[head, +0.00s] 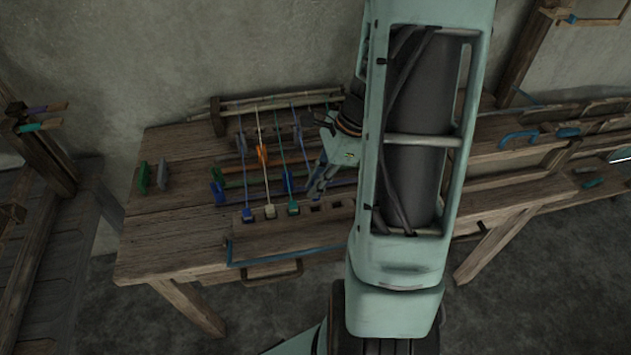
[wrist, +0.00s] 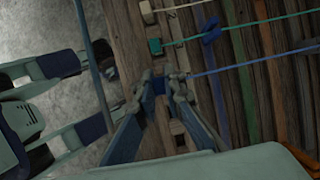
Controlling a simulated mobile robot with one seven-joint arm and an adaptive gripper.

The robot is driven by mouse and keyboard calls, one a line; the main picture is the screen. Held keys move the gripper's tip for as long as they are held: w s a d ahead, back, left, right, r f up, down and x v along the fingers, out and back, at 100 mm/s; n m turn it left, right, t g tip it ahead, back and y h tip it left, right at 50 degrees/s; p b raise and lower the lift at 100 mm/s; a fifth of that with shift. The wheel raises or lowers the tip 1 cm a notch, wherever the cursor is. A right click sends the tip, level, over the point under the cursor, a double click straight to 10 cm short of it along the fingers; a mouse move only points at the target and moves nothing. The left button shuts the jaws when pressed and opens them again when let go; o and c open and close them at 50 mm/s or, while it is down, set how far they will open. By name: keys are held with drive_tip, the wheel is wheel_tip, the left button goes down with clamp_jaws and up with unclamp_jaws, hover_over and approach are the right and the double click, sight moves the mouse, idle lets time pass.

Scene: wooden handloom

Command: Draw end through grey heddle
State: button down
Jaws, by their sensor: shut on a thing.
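My gripper (wrist: 163,80) is shut on a small dark blue thread end (wrist: 160,87), from which a blue thread (wrist: 240,64) runs taut to the right in the wrist view. In the head view my gripper (head: 316,192) hangs just over the slotted front bar (head: 283,237), right of the teal end (head: 293,209). I cannot tell whether the held end touches a slot. Blue (head: 248,215) and cream (head: 270,212) ends sit in slots further left. A grey piece (head: 298,133) is up among the threads, left of my gripper; I cannot tell if it is the grey heddle.
An orange piece (head: 262,156) and a blue piece (head: 288,180) sit on threads. Green (head: 143,178) and grey (head: 163,175) pieces stand on the table's left part. An empty slot (head: 336,205) shows at right. My arm hides the table's right part.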

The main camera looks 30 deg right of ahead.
sight(316, 200)
drive_tip(key=shift+f+b, duration=0.45)
drive_tip(key=shift+f, duration=0.55)
drive_tip(key=shift+f+b, duration=1.35)
drive_tip(key=shift+f, duration=0.5)
drive_tip(key=c, duration=1.9)
unclamp_jaws()
drive_tip(key=shift+c, duration=0.2)
drive_tip(key=shift+r, duration=0.15)
drive_tip(key=v, duration=1.2)
